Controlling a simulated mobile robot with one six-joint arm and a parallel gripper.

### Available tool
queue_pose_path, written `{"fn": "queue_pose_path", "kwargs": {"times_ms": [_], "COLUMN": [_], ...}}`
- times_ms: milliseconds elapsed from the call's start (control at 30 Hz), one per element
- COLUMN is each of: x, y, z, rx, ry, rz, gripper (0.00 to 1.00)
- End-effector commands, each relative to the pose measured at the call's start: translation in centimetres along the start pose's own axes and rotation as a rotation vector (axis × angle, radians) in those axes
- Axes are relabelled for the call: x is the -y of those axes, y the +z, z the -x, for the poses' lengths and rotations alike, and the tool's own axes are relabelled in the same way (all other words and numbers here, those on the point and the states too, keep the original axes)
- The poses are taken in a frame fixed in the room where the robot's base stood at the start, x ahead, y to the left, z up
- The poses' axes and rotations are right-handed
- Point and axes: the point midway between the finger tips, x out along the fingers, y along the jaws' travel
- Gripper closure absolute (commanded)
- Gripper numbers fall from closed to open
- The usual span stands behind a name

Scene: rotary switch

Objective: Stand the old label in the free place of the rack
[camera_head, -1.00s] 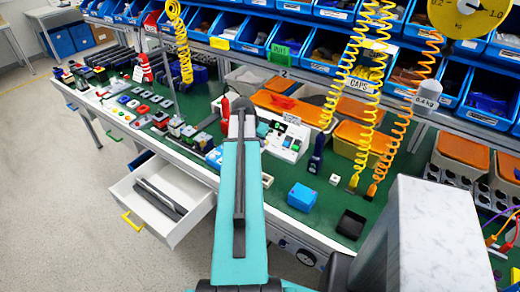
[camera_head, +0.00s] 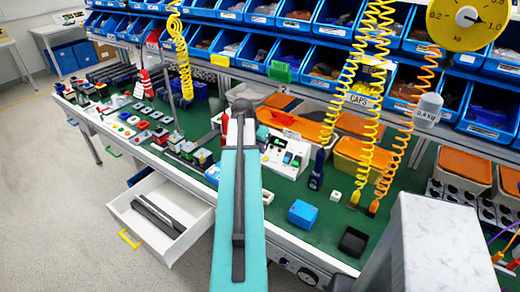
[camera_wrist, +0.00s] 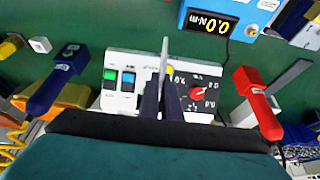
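My gripper (camera_wrist: 162,105) shows in the wrist view as two dark fingers close together. A thin pale plate (camera_wrist: 165,54), seen edge-on, stands up between them, and they look shut on it. It may be the old label, but no writing on it is visible. Beyond it is a white panel (camera_wrist: 122,104) with green and blue rocker switches and a dark dial with a red knob (camera_wrist: 198,93). The same panel shows in the head view (camera_head: 287,150), right of my arm's end. My arm hides my gripper there. I cannot make out the rack or its free place.
A red tool (camera_wrist: 254,100) and a dark blue tool (camera_wrist: 56,84) flank the panel. A blue display box (camera_wrist: 222,20) lies beyond. An open drawer (camera_head: 150,238) juts out at left.

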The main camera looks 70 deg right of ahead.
Motion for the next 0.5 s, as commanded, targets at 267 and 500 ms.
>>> {"fn": "queue_pose_path", "kwargs": {"times_ms": [267,500], "x": [0.0,1.6], "y": [0.0,0.9], "z": [0.0,0.7], "rx": [0.0,0.001], "ry": [0.0,-0.016], "rz": [0.0,0.035], "gripper": [1.0,1.0]}}
